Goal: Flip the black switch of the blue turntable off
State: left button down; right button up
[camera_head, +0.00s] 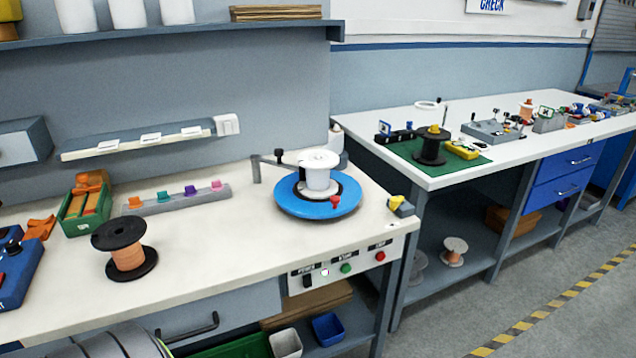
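The blue turntable (290,207) sits on the near white bench, towards its right end. A white spool (318,178) stands upright on it, and a small red piece (335,201) is near its front rim. A control panel (296,293) is on the bench's front edge below the turntable. On the panel, a small black switch (308,281) is at the left, beside a small pale light (325,272), a green button (345,268) and a red button (380,256). The switch's position is too small to tell. Neither gripper is in view.
A black spool with copper wire (128,257) stands left on the bench (215,244). Behind are a green bin (88,207) and a grey peg rail (180,201). A yellow-and-grey piece (400,206) is at the right corner. The space before the panel looks clear.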

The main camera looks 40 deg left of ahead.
aim_at(307, 277)
jog(key=u, duration=1.4)
